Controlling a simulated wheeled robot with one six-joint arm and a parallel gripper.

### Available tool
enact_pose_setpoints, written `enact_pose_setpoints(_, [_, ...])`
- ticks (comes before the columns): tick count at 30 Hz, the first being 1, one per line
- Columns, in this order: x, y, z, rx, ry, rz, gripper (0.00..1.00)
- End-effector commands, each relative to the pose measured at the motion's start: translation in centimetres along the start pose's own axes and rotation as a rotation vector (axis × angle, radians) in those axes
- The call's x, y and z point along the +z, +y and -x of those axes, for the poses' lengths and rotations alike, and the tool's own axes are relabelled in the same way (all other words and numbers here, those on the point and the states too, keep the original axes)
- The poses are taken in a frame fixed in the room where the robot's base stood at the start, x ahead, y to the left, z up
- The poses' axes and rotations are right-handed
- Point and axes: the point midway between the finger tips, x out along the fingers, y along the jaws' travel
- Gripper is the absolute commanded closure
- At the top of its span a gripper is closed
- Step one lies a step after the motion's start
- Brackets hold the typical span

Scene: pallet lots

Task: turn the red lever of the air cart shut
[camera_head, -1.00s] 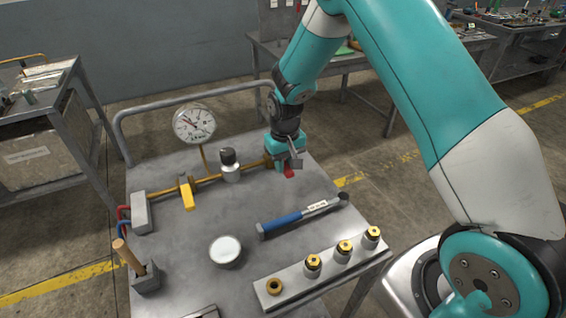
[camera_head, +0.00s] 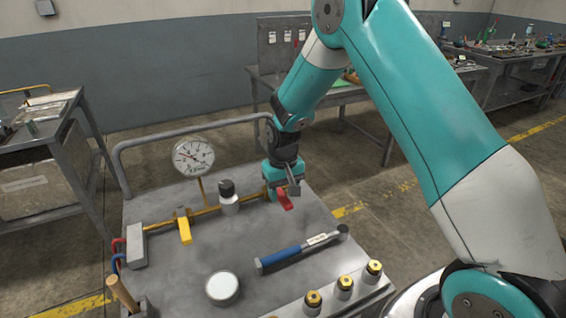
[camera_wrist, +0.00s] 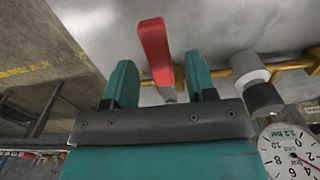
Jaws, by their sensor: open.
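The red lever (camera_head: 285,201) sits at the right end of the brass pipe (camera_head: 207,211) on the air cart (camera_head: 200,265). It lies crosswise to the pipe and points toward the cart's near side. My gripper (camera_head: 277,191) is at the lever, with its jaws open. In the wrist view the red lever (camera_wrist: 155,50) shows between the two teal fingers, with a gap on each side, and sticks out past their tips. The lever's pivot is partly hidden by my gripper.
A yellow lever (camera_head: 184,229) and a black-capped fitting (camera_head: 228,198) stand along the pipe to the left. The rail (camera_head: 190,132) runs along the back.

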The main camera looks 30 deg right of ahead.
Motion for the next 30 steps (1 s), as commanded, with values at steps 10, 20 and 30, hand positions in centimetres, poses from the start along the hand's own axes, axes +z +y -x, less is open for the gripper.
enact_pose_setpoints(10, [-0.1,0.0,8.7,-0.001,0.009,0.000,0.49])
enact_pose_setpoints(20, [-0.1,0.0,14.8,-0.001,0.005,-0.001,0.49])
enact_pose_setpoints(30, [0.0,0.0,15.8,-0.001,0.002,-0.001,0.49])
